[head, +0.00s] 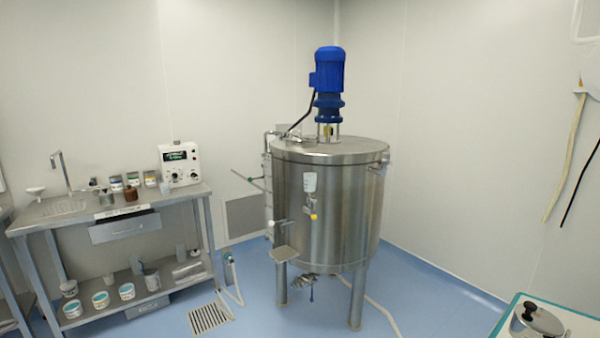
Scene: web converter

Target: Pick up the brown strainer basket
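A small brown, cup-shaped object (131,193) stands on the steel bench (180,194) at the left. It is the only clearly brown vessel I see and may be the strainer basket, but it is too small to make out any mesh. A small grey cup (106,198) stands just left of it. Neither of my grippers is in view.
Several jars (117,184) and a white control box (180,164) stand along the bench's back. An open drawer (125,227) juts out below. A large steel tank (330,205) fills the middle. Blue floor (265,300) is clear before the bench, with a drain grate (210,317).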

